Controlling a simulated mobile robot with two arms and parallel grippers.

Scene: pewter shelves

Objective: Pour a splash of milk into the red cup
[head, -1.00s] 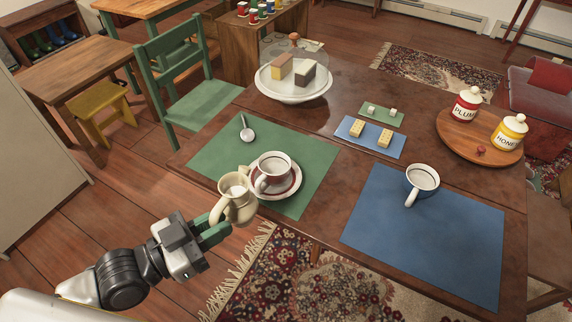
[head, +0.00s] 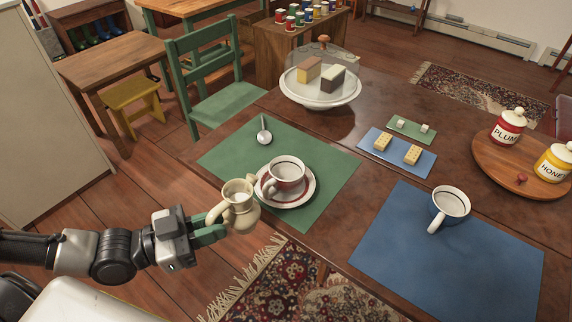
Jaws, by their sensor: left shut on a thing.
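The red cup (head: 286,174) stands upright on a white saucer with a red band (head: 301,196), on the green mat (head: 335,183). My left gripper (head: 222,231) is shut on a cream milk jug (head: 242,212). The jug is held just left of the cup and saucer, near the mat's front edge. It looks close to upright, with its handle to the left and pale milk (head: 238,191) showing at its mouth. The cup's inside looks pale. My right gripper is not in view.
A blue cup (head: 449,206) stands on a blue mat (head: 440,262) to the right. Biscuits (head: 412,154), a domed cake stand (head: 320,92) and a round board with jars (head: 500,165) stand farther back.

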